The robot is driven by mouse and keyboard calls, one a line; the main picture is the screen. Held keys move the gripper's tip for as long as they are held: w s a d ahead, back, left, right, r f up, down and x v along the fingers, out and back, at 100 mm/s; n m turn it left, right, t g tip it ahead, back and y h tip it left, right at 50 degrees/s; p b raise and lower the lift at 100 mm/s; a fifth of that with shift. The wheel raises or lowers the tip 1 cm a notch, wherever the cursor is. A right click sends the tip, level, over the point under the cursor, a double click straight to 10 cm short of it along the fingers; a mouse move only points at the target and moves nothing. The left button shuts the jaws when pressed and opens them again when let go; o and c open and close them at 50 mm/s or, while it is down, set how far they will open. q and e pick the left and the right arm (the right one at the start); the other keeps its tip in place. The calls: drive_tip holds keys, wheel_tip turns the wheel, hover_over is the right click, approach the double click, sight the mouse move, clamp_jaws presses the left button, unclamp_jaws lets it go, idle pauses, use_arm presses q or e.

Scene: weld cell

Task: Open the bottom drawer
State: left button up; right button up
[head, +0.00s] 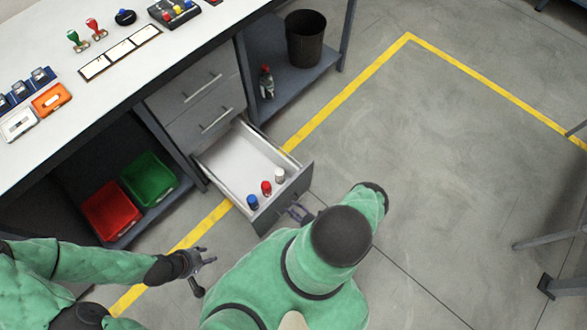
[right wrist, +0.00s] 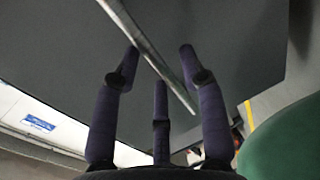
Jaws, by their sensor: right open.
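The bottom drawer (head: 235,155) of the grey cabinet is pulled well out, and its light inside shows. Three small items with blue, red and white tops stand in it near the front. My right gripper (head: 299,213) is open at the outside of the drawer front, partly hidden by my arm. In the right wrist view, the metal handle bar (right wrist: 150,52) runs between the spread fingers of my right gripper (right wrist: 160,68); I cannot tell whether they touch it. My left gripper (head: 203,261) is open and empty, in front of the bench and left of the drawer.
Two upper drawers (head: 205,100) are shut. A red bin (head: 112,210) and a green bin (head: 148,180) sit on the lower shelf to the left. A dark bucket (head: 306,40) and a bottle stand on the right shelf. The floor right of the drawer is clear.

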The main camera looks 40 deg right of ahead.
drive_tip(key=v, duration=1.2)
drive_tip(key=shift+r, duration=0.1)
idle(0.6)
